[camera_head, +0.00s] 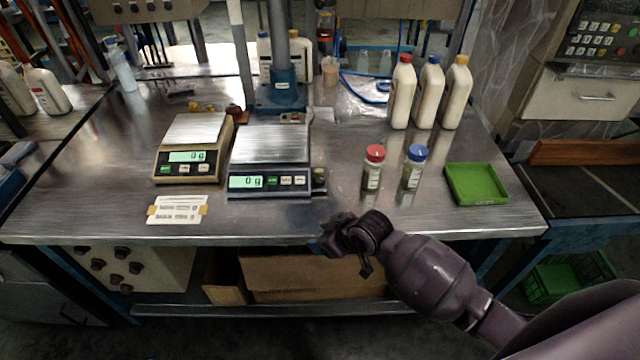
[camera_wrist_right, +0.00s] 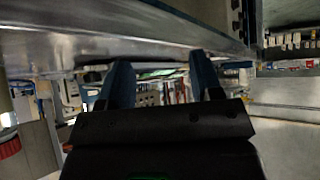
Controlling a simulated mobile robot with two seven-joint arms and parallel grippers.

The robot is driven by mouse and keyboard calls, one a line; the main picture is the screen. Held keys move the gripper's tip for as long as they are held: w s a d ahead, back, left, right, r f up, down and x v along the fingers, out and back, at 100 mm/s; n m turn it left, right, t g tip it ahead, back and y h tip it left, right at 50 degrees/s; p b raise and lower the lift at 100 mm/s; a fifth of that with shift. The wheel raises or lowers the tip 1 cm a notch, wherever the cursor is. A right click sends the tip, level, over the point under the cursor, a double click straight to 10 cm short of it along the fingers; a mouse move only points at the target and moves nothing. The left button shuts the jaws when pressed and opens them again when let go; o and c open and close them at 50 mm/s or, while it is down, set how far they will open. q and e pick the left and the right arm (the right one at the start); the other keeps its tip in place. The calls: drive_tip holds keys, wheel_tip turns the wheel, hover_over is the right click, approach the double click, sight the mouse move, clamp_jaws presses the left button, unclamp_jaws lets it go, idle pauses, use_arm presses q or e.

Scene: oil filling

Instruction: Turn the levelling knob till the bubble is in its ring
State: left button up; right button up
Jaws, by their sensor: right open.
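Two scales stand on the steel table: a beige one (camera_head: 192,140) on the left and a dark teal one (camera_head: 270,155) beside it, both displays reading 0 g. A small dark knob-like part (camera_head: 319,180) sits at the right side of the teal scale; I take it for the levelling knob. The bubble and its ring are too small to make out. My right gripper (camera_head: 334,238) is at the table's front edge, below and apart from the knob. In the right wrist view its two fingers (camera_wrist_right: 162,78) are apart with nothing between them. My left gripper is not in view.
A red-capped jar (camera_head: 373,168) and a blue-capped jar (camera_head: 414,168) stand right of the teal scale. A green tray (camera_head: 476,184) is farther right, and white bottles (camera_head: 428,92) stand behind. A label card (camera_head: 178,209) lies in front of the beige scale.

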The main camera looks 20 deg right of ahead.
sight(320, 178)
drive_tip(key=shift+n+g, duration=0.7)
drive_tip(key=shift+n, duration=0.2)
drive_tip(key=w, duration=0.2)
drive_tip(key=w+a+b, duration=0.1)
drive_tip(key=w, duration=0.1)
drive_tip(key=shift+w+r, duration=0.1)
drive_tip(key=shift+w, duration=0.1)
drive_tip(key=w+n+g+b, duration=0.1)
drive_tip(key=w, duration=0.1)
drive_tip(key=w+r+n+h+b, duration=0.1)
drive_tip(key=w, duration=0.1)
drive_tip(key=w+r+g+b, duration=0.1)
drive_tip(key=w+b, duration=0.1)
drive_tip(key=shift+w+d+n+g, duration=0.1)
drive_tip(key=shift+d+n+g, duration=0.1)
drive_tip(key=shift+n+g, duration=0.15)
drive_tip(key=w+d+r+n+g+h+b, duration=0.35)
drive_tip(key=w+d+r+b, duration=0.2)
drive_tip(key=w+r, duration=0.3)
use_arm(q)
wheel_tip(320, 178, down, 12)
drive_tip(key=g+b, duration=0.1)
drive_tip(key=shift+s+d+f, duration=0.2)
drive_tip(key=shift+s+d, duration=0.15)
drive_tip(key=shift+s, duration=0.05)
use_arm(e)
drive_tip(key=shift+m+h, duration=0.25)
drive_tip(key=shift+m, duration=0.25)
drive_tip(key=f, duration=1)
drive_tip(key=shift+s, duration=0.3)
